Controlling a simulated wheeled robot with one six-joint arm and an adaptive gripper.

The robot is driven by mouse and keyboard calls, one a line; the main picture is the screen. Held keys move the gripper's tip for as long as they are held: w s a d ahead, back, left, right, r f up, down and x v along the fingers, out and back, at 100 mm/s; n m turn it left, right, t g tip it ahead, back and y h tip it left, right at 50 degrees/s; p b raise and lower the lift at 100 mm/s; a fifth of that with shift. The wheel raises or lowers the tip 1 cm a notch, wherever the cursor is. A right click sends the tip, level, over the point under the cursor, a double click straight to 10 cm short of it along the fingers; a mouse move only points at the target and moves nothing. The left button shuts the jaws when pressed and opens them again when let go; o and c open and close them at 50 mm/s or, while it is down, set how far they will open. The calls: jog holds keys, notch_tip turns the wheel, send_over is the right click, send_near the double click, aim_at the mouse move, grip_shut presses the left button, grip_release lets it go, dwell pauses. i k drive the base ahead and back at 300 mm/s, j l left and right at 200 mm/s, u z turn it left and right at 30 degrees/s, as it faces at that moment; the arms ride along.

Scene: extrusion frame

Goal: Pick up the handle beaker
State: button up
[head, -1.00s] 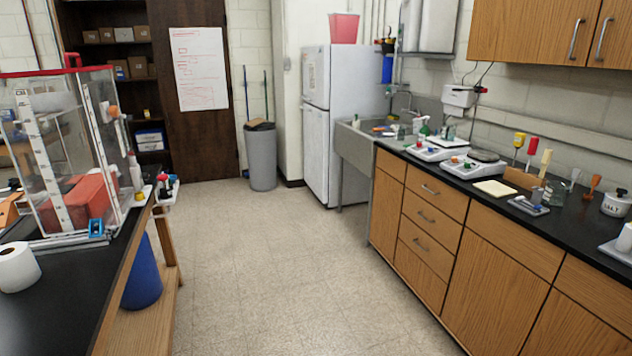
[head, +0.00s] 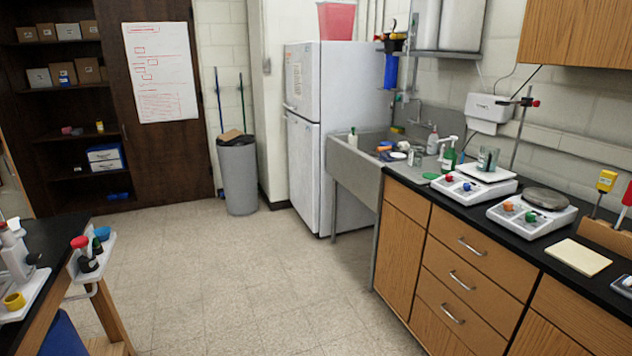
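A clear glass vessel (head: 488,159) stands upright on the white plate of the far balance (head: 475,187), on the black counter to the right. It looks like a beaker; I cannot make out a handle at this size. My gripper and arm are not in view.
A second balance (head: 533,212) and a pale yellow pad (head: 579,257) lie on the counter (head: 440,201). A green bottle (head: 449,156) stands near the sink (head: 352,171). The open floor (head: 240,285) runs between this counter and a black bench (head: 50,238) at left.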

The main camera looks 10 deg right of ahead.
aim_at(490, 161)
jog(key=i+j, duration=0.1)
jog(key=i, duration=1.7)
jog(key=l+z, duration=0.05)
jog(key=l, duration=0.05)
